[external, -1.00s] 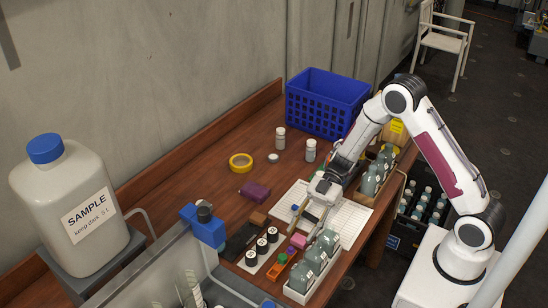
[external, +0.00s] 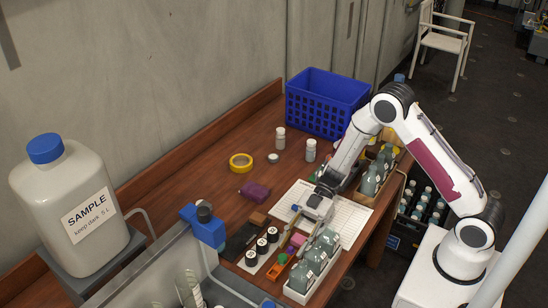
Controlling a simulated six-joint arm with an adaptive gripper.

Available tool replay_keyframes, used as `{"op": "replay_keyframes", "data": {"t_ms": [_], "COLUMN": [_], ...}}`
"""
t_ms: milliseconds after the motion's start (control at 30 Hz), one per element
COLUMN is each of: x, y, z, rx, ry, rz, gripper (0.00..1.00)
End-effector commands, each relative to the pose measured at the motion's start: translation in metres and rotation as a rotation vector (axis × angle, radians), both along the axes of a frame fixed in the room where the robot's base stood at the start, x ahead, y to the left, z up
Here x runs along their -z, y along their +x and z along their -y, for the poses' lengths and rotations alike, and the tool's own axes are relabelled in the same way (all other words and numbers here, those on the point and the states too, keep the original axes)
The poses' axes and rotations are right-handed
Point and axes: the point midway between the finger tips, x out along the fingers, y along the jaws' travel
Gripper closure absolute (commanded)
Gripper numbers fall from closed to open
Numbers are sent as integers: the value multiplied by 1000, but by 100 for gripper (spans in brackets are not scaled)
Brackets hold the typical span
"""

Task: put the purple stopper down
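A small purple-pink piece (external: 298,239), which may be the stopper, shows among the small items left of the bottle tray. A darker purple block-like thing (external: 255,191) lies farther back on the table. My gripper (external: 304,225) points down over the front part of the table, above and close to the purple-pink piece. Its fingertips are small and overlap the items behind them. I cannot tell whether the fingers are apart or hold anything, or whether they touch the piece.
A white tray of bottles (external: 290,292) stands at the table's front edge. A rack of black-capped vials (external: 250,268), a white sheet (external: 350,218), yellow tape (external: 240,162), white bottles (external: 311,150) and a blue crate (external: 325,105) are around. Table between tape and sheet is mostly clear.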

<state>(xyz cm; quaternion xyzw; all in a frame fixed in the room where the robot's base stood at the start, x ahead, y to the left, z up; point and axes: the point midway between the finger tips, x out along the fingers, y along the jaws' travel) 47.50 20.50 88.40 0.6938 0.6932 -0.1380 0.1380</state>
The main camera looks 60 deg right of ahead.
Motion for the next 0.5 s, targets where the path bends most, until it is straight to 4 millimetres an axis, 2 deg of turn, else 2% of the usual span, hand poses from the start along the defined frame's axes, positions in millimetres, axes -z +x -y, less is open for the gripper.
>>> {"op": "replay_keyframes", "data": {"t_ms": [100, 200, 267, 500], "x": [0, 0, 0, 0], "y": [0, 0, 0, 0], "z": [0, 0, 0, 0], "rx": [0, 0, 0, 0], "ry": [0, 0, 0, 0], "rz": [0, 0, 0, 0], "gripper": [63, 81, 89, 91]}}
